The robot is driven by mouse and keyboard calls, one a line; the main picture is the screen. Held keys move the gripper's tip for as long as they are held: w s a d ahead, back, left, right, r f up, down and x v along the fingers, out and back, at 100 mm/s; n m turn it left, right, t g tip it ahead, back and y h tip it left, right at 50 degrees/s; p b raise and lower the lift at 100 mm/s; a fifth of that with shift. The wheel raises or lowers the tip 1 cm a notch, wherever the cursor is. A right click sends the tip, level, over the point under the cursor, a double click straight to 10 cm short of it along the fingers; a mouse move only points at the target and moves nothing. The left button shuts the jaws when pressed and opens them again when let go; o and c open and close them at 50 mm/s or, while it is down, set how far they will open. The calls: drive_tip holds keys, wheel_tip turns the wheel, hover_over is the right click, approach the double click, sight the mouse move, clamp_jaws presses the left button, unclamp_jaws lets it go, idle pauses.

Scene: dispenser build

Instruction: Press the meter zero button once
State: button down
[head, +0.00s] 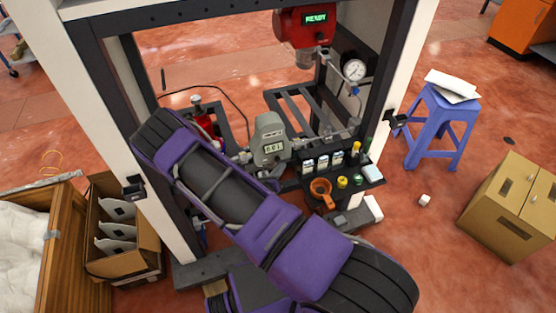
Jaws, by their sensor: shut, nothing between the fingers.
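The grey meter (270,138) stands upright inside the frame, near the middle of the head view. Its small lit display (273,147) shows digits too small to read surely. I cannot make out the zero button on it. My purple and black arm crosses the front of the frame from the lower right to the upper left, just left of and below the meter.
A red unit (305,24) reading READY hangs above, with a round gauge (354,70) beside it. A blue stool (437,123) and cardboard box (510,207) stand on the right.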

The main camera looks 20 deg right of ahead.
drive_tip(key=shift+s+p, duration=0.7)
drive_tip(key=shift+s, duration=1.75)
drive_tip(key=shift+r, duration=0.1)
